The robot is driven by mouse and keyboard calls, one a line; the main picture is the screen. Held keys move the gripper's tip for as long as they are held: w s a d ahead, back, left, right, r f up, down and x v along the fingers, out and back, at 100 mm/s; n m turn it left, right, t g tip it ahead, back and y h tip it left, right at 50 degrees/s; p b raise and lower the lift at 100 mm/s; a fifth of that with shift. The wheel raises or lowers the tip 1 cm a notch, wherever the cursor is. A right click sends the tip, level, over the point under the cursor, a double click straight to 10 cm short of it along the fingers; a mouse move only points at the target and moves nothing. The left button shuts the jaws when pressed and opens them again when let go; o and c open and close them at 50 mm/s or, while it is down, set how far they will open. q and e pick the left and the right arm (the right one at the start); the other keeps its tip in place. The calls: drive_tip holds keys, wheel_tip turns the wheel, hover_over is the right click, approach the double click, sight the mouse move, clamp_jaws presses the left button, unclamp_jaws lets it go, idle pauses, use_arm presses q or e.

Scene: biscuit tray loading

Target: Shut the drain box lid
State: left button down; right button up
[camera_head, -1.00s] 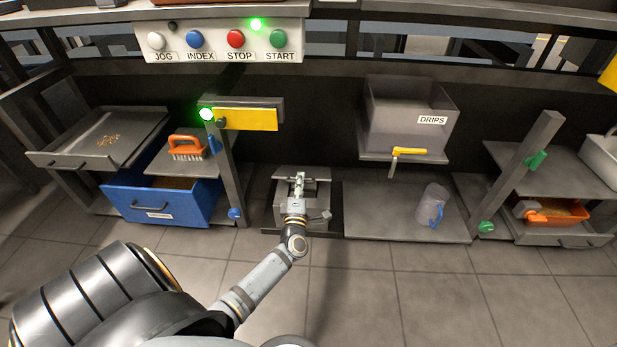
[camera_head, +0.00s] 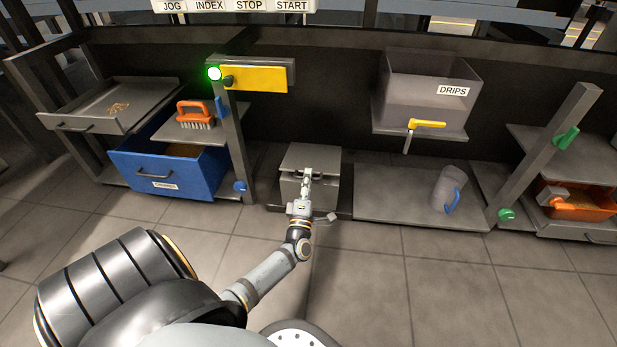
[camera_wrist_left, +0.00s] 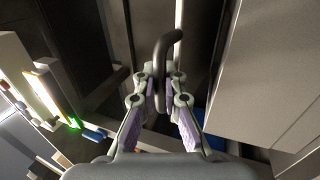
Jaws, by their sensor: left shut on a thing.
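The drain box (camera_head: 289,190) is a small grey metal box low on the floor, at the middle of the head view. Its flat grey lid (camera_head: 310,156) shows as a panel at the top; I cannot tell whether it lies fully down. My left gripper (camera_head: 308,174) is at the front of the lid and covers part of the box front. In the left wrist view, the left gripper (camera_wrist_left: 164,80) is shut on a dark curved handle (camera_wrist_left: 166,45), which stands between its fingertips. My right gripper is not in view.
Left of the box are a blue drawer (camera_head: 168,172) and a post with a yellow panel (camera_head: 255,78). On the right, a clear jug (camera_head: 444,190) stands on a low grey platform (camera_head: 385,195) under the DRIPS bin (camera_head: 425,85). The tiled floor in front is open.

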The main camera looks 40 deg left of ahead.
use_arm(q)
drive_tip(key=shift+s+d+f+t+y+b, duration=0.1)
drive_tip(key=shift+s+f+t+y+b, duration=0.1)
drive_tip(key=shift+f+b, duration=0.4)
drive_tip(key=shift+s+d+f+t+y+b, duration=0.1)
drive_tip(key=shift+f+t+y+b, duration=0.1)
drive_tip(key=shift+f+b, duration=0.4)
drive_tip(key=c, duration=1.7)
unclamp_jaws()
drive_tip(key=shift+c, duration=0.2)
drive_tip(key=shift+r, duration=0.1)
